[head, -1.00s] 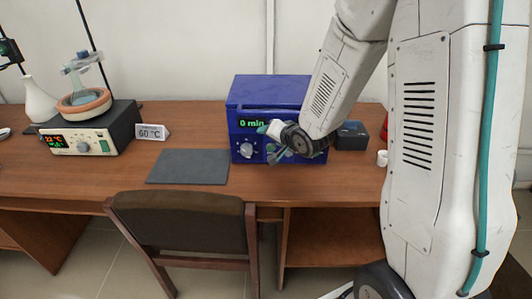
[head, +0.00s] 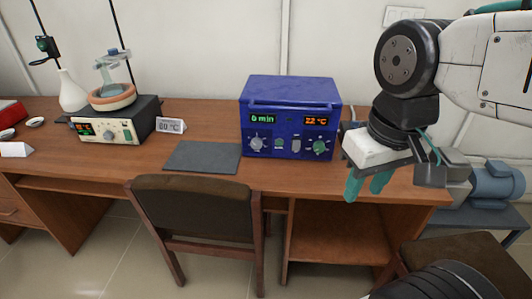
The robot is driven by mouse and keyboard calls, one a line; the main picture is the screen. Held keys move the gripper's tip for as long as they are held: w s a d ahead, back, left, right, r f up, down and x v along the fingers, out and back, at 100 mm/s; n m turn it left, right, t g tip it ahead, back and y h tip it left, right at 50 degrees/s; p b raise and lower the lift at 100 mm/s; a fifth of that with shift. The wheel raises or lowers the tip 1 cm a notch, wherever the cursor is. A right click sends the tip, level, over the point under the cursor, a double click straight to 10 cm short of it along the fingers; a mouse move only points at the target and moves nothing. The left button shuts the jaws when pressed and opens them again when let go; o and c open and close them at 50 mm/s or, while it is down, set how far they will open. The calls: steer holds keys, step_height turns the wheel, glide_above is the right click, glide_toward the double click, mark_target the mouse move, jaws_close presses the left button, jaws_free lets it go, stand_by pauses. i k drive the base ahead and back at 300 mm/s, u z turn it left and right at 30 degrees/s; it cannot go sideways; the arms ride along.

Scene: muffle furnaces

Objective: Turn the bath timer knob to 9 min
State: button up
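The blue bath (head: 290,95) stands on the wooden desk. Its green left display (head: 263,118) reads 0 min, and its orange right display (head: 316,121) reads 22 °C. The timer knob (head: 257,144) is a grey-white dial below the min display at the lower left of the front. A green knob (head: 319,147) sits at the lower right. My gripper (head: 366,188) is to the right of the bath, apart from it, its teal fingers pointing down. The fingers look parted with nothing between them. The bath's front is unobstructed.
A dark grey mat (head: 203,157) lies left of the bath. Further left is a heater (head: 113,127) with a bowl and flask, beside a 60 °C card (head: 170,125). A chair (head: 195,205) stands before the desk. A blue machine (head: 497,183) is at the far right.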

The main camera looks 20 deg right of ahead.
mark_target(257, 143)
steer(key=k, duration=0.2)
steer(key=u, duration=0.85)
steer(key=i, duration=0.75)
steer(key=z, duration=1.55)
